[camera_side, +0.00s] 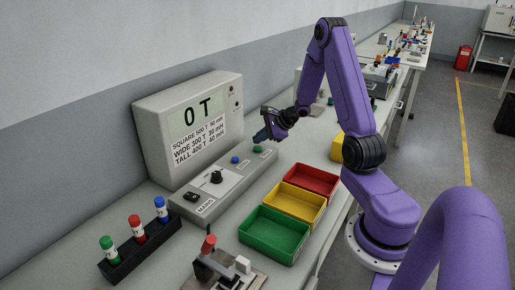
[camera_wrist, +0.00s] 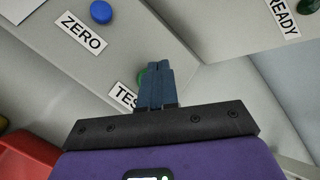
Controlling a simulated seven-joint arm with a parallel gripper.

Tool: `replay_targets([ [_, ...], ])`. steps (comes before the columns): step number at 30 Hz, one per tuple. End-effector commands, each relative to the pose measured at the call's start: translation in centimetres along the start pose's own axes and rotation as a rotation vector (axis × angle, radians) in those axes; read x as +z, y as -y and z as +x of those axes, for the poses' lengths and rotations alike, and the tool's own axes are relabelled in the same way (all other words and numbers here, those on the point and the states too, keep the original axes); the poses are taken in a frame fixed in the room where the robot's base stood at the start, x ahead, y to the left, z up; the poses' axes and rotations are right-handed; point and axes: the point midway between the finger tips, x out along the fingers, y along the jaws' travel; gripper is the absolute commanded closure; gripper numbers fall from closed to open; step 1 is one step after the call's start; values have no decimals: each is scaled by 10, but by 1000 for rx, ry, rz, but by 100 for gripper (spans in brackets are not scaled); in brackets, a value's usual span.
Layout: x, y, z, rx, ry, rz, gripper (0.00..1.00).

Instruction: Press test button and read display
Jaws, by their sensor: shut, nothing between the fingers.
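The display box (camera_side: 190,125) at the back left reads "0 T" above lines for SQUARE, WIDE and TALL. In front of it is the control panel (camera_side: 222,184), with a green test button (camera_side: 258,149) at its far end. In the wrist view the green button (camera_wrist: 141,76) is mostly hidden behind my fingers, beside a partly covered label starting "TES". My gripper (camera_side: 262,136) is shut and empty, its fingertips just above the green button in the side view. In the wrist view its closed blue fingers (camera_wrist: 157,70) overlap the button. I cannot tell whether they touch it.
A blue button (camera_wrist: 101,11) labelled ZERO is beside the test button. A "READY" label (camera_wrist: 280,18) is at top right. Red (camera_side: 311,180), yellow (camera_side: 296,203) and green (camera_side: 273,232) trays line the bench front. A rack (camera_side: 140,245) holds coloured-capped tubes.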

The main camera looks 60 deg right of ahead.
Motion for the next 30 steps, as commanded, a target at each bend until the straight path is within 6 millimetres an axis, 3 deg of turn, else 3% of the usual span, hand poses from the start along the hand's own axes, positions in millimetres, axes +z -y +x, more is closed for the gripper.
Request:
replay_targets([
  [30,-5,-4,6,0,0,0,100],
])
